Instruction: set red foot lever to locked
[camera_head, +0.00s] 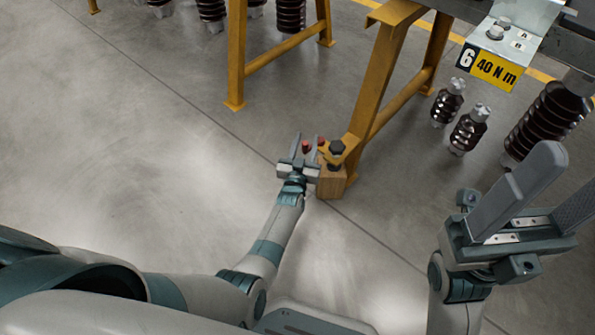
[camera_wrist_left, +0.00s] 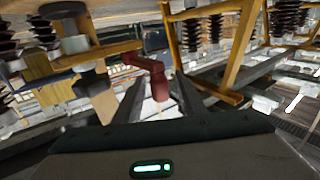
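The red foot lever (camera_head: 306,147) is beside the foot of a yellow frame leg, by a wooden block (camera_head: 331,182) with a yellow bracket and dark bolt (camera_head: 337,148). In the left wrist view the red lever (camera_wrist_left: 154,70) reaches out from the bracket, and its handle end points down between my fingers. My left gripper (camera_head: 307,140) is open around the handle. In the left wrist view a gap shows between the gripper's fingers (camera_wrist_left: 160,98) and the handle; contact is unclear. My right gripper (camera_head: 570,170) is open and empty at the right, well apart from the lever.
A yellow trestle frame (camera_head: 380,85) stands behind the lever. Dark ribbed insulators (camera_head: 468,130) stand on the floor at the right, below a metal bracket with a yellow "6 40 Nm" label (camera_head: 495,70). The grey floor (camera_head: 120,130) at the left is clear.

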